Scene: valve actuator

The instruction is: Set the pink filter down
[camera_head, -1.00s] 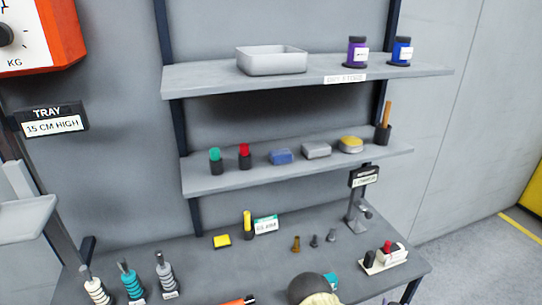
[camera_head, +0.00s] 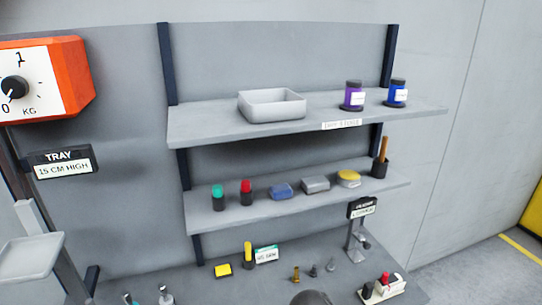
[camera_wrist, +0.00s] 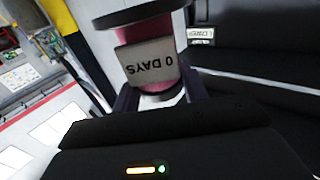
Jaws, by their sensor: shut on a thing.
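The pink filter (camera_wrist: 172,77) is in the wrist view, a pink cylinder with dark end caps and a pale label reading "0 DAYS" upside down. My gripper (camera_wrist: 160,97) is shut on it, one finger on each side; its lower end is partly hidden by my gripper. The pink filter is not visible in the head view. There, similar purple (camera_head: 353,96) and blue (camera_head: 396,93) canisters stand upright at the right of the upper shelf (camera_head: 215,124).
A grey open bin (camera_head: 272,106) sits on the upper shelf, with a gap before the purple canister. The lower shelf (camera_head: 230,215) holds several small items. Below it, the bench (camera_head: 220,290) carries small parts and a stand. A scale (camera_head: 40,80) and a tray (camera_head: 30,257) are at left.

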